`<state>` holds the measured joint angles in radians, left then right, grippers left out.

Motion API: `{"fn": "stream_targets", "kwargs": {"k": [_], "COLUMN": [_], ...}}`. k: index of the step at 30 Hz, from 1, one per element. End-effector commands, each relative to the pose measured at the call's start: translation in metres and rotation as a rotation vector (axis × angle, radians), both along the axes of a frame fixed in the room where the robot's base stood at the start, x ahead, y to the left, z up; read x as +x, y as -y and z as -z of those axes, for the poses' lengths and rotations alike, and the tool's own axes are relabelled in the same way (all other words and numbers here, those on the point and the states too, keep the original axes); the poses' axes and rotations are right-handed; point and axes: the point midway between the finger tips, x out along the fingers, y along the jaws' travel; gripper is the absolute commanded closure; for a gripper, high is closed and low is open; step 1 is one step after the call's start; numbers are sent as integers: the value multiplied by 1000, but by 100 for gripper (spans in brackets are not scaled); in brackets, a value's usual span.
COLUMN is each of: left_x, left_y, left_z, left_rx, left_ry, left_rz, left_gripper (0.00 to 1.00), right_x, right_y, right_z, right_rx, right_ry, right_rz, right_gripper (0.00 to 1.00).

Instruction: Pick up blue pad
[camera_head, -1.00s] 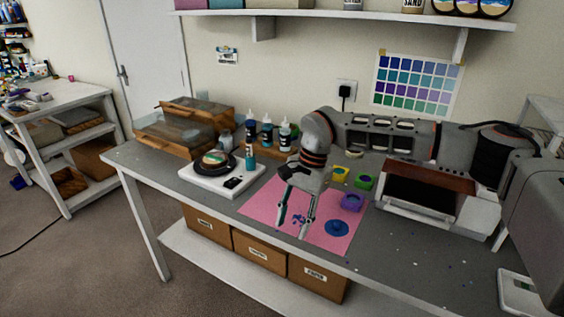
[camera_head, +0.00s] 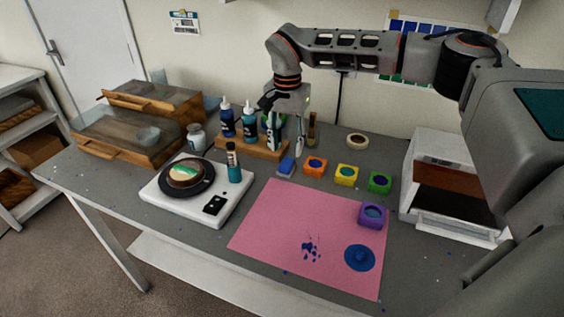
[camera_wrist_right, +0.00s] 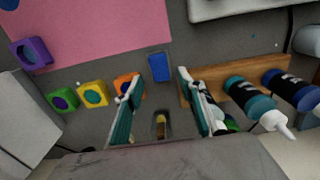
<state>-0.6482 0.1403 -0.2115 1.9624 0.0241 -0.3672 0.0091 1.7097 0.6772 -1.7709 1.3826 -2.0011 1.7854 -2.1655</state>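The blue pad (camera_head: 287,166) is a small blue block on the grey table, behind the pink mat and left of the orange mold. It shows as a blue rectangle in the right wrist view (camera_wrist_right: 159,67), between the open finger ends. My right gripper (camera_head: 286,148) points down above the pad with its fingers spread to either side. The same gripper (camera_wrist_right: 160,75) is open and empty in the wrist view. I cannot tell the exact gap between fingertips and pad. My left gripper is not in view.
Orange (camera_head: 315,166), yellow (camera_head: 346,175) and green (camera_head: 380,183) molds stand to the right of the pad. A wooden bottle rack (camera_head: 262,151) is close on the left. The pink mat (camera_head: 285,215) bears a purple mold (camera_head: 372,216) and blue spills.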

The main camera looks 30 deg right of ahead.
Motion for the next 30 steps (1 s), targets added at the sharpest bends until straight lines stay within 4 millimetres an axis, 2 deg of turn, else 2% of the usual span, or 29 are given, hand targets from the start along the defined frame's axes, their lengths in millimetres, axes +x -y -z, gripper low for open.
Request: {"fn": "stream_targets", "kwargs": {"k": [5,15,24,25,28,30], "left_x": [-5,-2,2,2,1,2], "left_y": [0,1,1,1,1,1], "left_z": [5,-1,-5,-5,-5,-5], "left_rx": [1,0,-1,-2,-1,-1], "left_ry": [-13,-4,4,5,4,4], "left_rz": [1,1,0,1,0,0], "left_gripper": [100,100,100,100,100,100], "right_x": [0,1,1,1,1,1], "right_y": [0,1,1,1,1,1], "right_z": [19,62,68,68,68,68], "right_rx": [1,1,1,1,1,1], "right_ry": [-2,-1,0,0,0,0], "right_rz": [0,0,0,0,0,0], "right_gripper": [61,61,61,64,90,91]}}
